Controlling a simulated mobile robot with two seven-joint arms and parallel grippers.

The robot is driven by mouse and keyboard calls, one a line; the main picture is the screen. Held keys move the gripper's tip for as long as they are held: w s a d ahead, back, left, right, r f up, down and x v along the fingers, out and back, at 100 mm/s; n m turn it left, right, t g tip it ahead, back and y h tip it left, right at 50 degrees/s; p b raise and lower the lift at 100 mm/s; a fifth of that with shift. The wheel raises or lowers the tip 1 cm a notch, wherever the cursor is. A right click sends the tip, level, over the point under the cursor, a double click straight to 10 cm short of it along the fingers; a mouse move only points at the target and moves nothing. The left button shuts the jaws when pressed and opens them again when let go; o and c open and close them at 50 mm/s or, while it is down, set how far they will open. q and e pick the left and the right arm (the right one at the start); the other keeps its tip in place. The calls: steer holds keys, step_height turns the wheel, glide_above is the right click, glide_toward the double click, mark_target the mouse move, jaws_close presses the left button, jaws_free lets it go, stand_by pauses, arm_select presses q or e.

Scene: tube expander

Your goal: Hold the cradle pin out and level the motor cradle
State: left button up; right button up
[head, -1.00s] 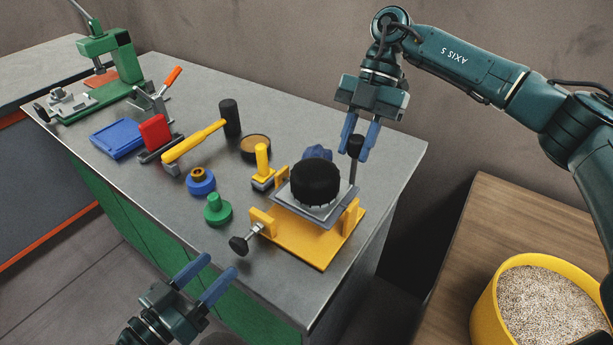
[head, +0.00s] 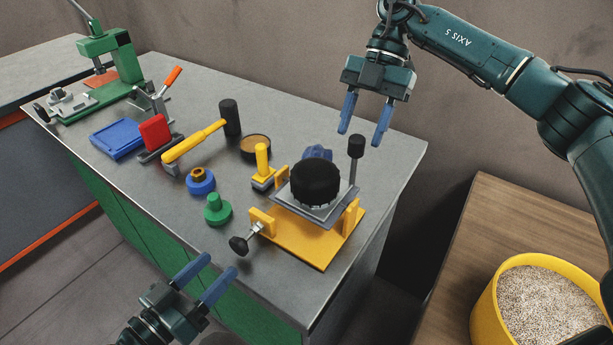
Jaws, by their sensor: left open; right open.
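The motor cradle (head: 285,208) is a grey plate on a yellow base (head: 312,248) near the bench's front right corner. It carries a black ribbed cylinder (head: 315,181) and looks tilted. The cradle pin (head: 239,244), with a black knob, sticks out of the base's front left bracket; how far it is drawn cannot be told. My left gripper (head: 222,272) is open and empty in front of the bench, below the pin.
A yellow bucket (head: 485,310) stands at right.

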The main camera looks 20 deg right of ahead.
steer(key=v, duration=0.3)
steer(key=shift+w+d+r, duration=0.1)
steer(key=shift+d+r, duration=0.05)
steer(key=shift+r, duration=0.2)
stand_by(0.4)
